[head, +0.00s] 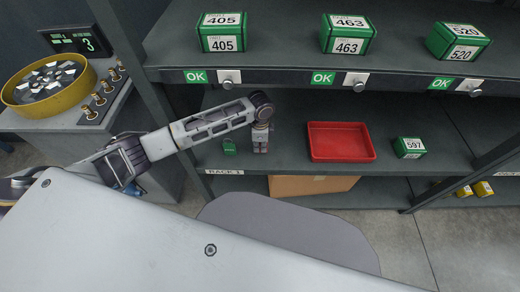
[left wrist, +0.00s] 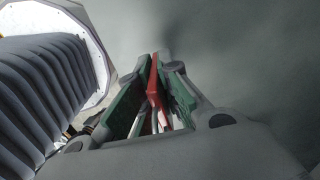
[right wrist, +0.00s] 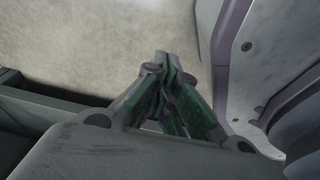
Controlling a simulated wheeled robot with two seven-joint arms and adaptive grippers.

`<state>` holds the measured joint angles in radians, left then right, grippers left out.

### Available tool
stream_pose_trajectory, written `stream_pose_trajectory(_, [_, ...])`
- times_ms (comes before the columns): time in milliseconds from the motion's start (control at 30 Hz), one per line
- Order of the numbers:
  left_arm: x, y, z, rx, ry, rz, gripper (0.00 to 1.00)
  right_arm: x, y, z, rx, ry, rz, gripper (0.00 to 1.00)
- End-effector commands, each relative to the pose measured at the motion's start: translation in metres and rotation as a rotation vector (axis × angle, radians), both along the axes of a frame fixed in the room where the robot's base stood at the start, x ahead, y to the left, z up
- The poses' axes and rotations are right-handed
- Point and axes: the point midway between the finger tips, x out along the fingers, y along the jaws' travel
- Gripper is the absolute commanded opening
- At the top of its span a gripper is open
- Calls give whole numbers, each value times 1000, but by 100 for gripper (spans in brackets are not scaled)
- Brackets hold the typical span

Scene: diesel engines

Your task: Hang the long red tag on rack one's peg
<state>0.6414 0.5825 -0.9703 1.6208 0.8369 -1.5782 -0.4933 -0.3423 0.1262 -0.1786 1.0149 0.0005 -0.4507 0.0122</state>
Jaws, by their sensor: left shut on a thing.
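In the left wrist view a thin red tag (left wrist: 152,80) stands between the green pads of my left gripper (left wrist: 157,72), which is shut on it. In the head view my left gripper (head: 260,144) hangs down over the middle shelf, and I cannot make out the tag there. Three round pegs on white plates, left (head: 227,84), middle (head: 356,84) and right (head: 475,91), line the upper shelf's front edge. The gripper is below and right of the left peg. A RACK 1 label (head: 224,171) is on the middle shelf's edge. My right gripper (right wrist: 165,70) looks shut and empty.
Green boxes 405 (head: 222,33), 463 (head: 348,34) and 520 (head: 458,41) stand on the upper shelf. A red tray (head: 340,155), green box 597 (head: 409,147) and a small green item (head: 229,146) are on the middle shelf. A cardboard box (head: 310,185) is below.

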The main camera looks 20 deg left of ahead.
Motion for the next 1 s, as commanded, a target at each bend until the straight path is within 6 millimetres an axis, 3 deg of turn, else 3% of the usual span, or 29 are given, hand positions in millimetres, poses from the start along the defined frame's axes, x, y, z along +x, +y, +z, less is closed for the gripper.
stream_pose_trajectory(167, [0,0,-11,2,2,0,0,5,1,8,3,-20,2,0])
stream_pose_trajectory(467, [-1,0,-21,1,0,-1,0,-26,-11,-5,-11,24,3,0])
stream_pose_trajectory(967, [0,0,-25,1,1,0,0,-14,-10,-1,-9,5,4,0])
stream_pose_trajectory(1000, [0,0,-25,1,0,0,12,-15,-10,-1,-9,5,4,0])
